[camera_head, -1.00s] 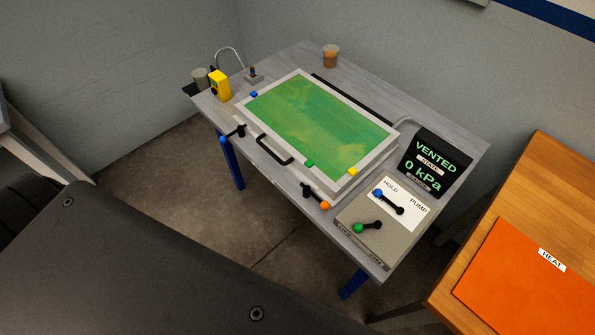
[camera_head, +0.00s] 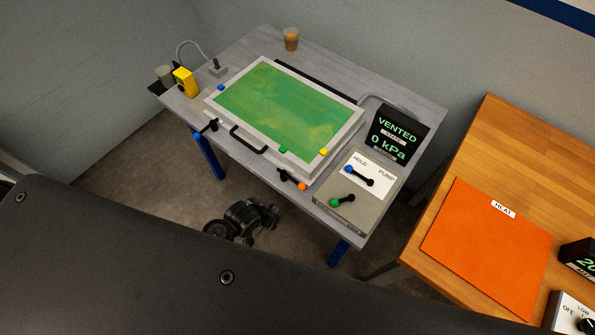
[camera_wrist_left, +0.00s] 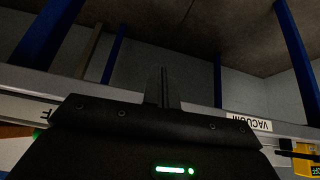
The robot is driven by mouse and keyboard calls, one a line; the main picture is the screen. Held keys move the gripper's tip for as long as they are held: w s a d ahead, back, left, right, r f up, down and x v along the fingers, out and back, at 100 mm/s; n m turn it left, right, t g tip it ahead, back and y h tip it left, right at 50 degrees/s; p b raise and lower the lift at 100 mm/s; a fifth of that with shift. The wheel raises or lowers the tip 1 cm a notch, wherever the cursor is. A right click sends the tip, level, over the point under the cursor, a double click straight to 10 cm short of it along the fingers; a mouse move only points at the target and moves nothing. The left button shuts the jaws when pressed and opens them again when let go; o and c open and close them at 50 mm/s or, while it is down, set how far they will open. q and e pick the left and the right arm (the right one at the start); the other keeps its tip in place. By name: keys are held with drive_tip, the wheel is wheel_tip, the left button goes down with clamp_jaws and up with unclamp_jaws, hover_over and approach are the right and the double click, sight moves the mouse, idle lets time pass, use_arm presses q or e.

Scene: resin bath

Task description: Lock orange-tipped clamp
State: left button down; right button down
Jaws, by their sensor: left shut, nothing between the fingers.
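The orange-tipped clamp (camera_head: 288,178) is a short black lever with an orange end, mounted at the front edge of the green-windowed lid (camera_head: 355,124), near its right corner. The blue-tipped clamp (camera_head: 208,128) sits at the lid's front left. My left gripper (camera_head: 250,215) is low over the floor in front of the table, apart from the clamp and to its lower left. In the left wrist view, its fingers (camera_wrist_left: 163,88) are together and empty, with the table front behind them, upside down. My right gripper is not in view.
A control panel with a blue-tipped lever (camera_head: 349,170) and a green-tipped lever (camera_head: 335,202) stands right of the clamp. The display (camera_head: 393,136) reads VENTED, 0 kPa. A black lid handle (camera_head: 248,140) juts out at the front. A wooden table (camera_head: 470,150) with an orange mat (camera_head: 490,250) is at right.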

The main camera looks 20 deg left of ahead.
use_arm(q)
drive_tip(key=t+h+p, duration=0.1)
drive_tip(key=t, duration=0.1)
approach(290, 178)
wheel_tip(290, 178, up, 2)
drive_tip(key=d, duration=0.2)
drive_tip(key=shift+d+m, duration=0.1)
drive_tip(key=shift+m, duration=0.3)
drive_tip(key=p+x, duration=0.2)
drive_tip(key=x, duration=0.8)
drive_tip(key=shift+s, duration=0.15)
